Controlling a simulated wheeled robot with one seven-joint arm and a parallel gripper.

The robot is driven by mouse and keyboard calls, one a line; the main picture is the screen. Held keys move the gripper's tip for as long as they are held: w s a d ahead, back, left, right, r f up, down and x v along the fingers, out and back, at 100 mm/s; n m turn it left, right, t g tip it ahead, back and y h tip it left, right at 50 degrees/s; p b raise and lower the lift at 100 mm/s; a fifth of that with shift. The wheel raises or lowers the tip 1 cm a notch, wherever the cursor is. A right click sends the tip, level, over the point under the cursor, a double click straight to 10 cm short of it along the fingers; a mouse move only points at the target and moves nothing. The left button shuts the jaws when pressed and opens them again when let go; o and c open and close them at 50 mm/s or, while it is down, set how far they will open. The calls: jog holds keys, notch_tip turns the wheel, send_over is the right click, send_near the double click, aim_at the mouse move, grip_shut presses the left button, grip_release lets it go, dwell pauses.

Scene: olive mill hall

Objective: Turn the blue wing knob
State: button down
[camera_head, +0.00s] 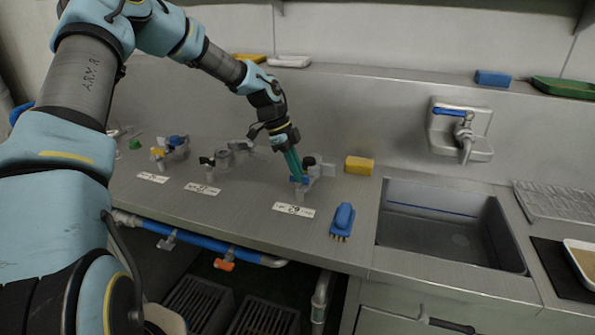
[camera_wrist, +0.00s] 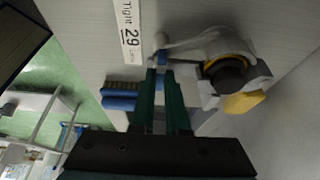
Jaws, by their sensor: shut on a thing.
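My gripper (camera_head: 297,176), with long green fingers, points down at the right-hand valve fitting (camera_head: 316,172) on the steel counter. Its fingers are shut on the blue wing knob (camera_head: 305,180), which is mostly hidden by them. In the wrist view the fingertips (camera_wrist: 161,72) close around a small part in front of the fitting, whose dark round cap (camera_wrist: 228,74) has a yellow ring. A white label (camera_head: 294,210) reading 29 lies just in front; it also shows in the wrist view (camera_wrist: 130,32).
A blue brush (camera_head: 343,220) lies right of the label, and a yellow sponge (camera_head: 359,165) behind it, left of the sink (camera_head: 450,225). More fittings with labels stand to the left, one with a blue knob (camera_head: 176,141). A wall tap (camera_head: 463,130) is at right.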

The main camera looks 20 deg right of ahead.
jog(key=c, duration=0.9)
grip_release()
jog(key=b+v, duration=0.3)
jog(key=v, duration=0.7)
jog(key=shift+w+a+r, duration=0.1)
jog(key=shift+r, duration=0.25)
